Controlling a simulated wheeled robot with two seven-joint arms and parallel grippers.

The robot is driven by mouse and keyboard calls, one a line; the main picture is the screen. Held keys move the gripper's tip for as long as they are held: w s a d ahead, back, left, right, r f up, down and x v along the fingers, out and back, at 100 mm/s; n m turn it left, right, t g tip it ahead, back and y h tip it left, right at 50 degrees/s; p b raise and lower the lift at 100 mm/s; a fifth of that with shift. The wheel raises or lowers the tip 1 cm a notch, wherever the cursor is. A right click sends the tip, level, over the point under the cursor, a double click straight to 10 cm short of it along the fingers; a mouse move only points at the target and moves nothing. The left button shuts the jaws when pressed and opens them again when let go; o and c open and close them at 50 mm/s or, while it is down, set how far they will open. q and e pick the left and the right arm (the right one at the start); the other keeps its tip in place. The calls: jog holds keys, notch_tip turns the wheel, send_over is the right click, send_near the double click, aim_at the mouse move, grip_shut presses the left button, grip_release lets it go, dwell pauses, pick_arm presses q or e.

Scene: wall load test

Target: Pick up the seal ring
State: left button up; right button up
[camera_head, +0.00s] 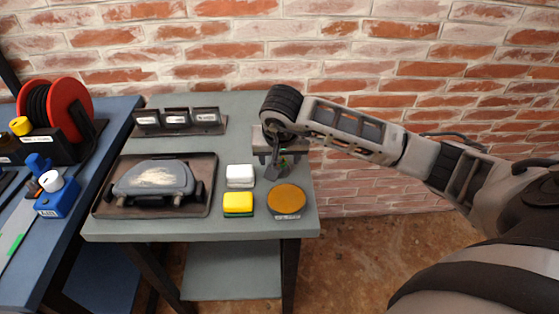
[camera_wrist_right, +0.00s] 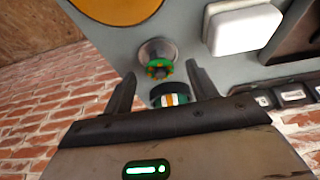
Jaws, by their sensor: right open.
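My right gripper (camera_wrist_right: 158,82) is open at the back right of the grey-green table; in the head view its fingers (camera_head: 279,168) point down there. Between and just beyond the fingers in the right wrist view are a short silver cylinder with a green, orange-marked ringed end (camera_wrist_right: 158,68) and a dark round piece with a green, white and orange band (camera_wrist_right: 171,97). I cannot tell for sure which is the seal ring. Neither is visibly gripped. In the head view the arm mostly hides this spot, with a speck of green showing. My left gripper is not in view.
An orange disc (camera_head: 286,199), a white block (camera_head: 240,175) and a yellow-green sponge (camera_head: 238,203) lie close by on the table (camera_head: 240,232). A dark tray (camera_head: 108,203) bears a grey case. A labelled rack (camera_head: 180,121) stands behind. A brick wall (camera_head: 350,85) closes the back.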

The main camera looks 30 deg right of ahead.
jog(key=c, duration=1)
jog(key=shift+c, duration=0.2)
jog(key=shift+r, duration=0.1)
jog(key=shift+r, duration=0.55)
jog(key=a+r+b, duration=0.1)
jog(key=a+r, duration=1)
jog(key=a, duration=0.3)
jog(key=shift+w+r, duration=0.2)
jog(key=shift+r, duration=0.2)
